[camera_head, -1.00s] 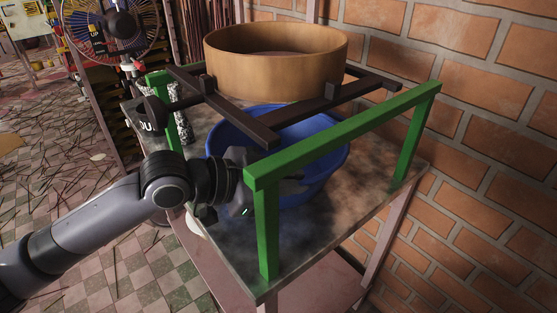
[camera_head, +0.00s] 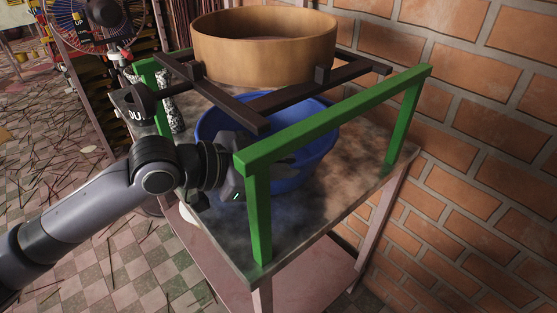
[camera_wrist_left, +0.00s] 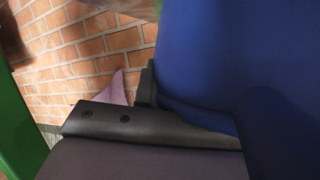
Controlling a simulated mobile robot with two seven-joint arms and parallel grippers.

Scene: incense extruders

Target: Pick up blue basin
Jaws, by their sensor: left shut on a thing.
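The blue basin (camera_head: 316,157) sits on the worn table under the stand, partly hidden by the green bar, the dark wooden frame and my gripper. Its blue wall fills the right of the left wrist view (camera_wrist_left: 270,60). My left gripper (camera_head: 247,172) reaches in from the left, beneath the stand, and is shut on the near left side of the basin. Its fingertips are hard to make out in the head view; a dark finger lies against the blue wall in the wrist view. My right gripper is not in view.
A green stand (camera_head: 340,118) with dark wooden bars (camera_head: 287,101) straddles the basin and carries a round wooden sieve-like hoop (camera_head: 265,62). The tabletop (camera_head: 340,188) is bare at front right. A brick wall (camera_head: 480,130) stands close on the right.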

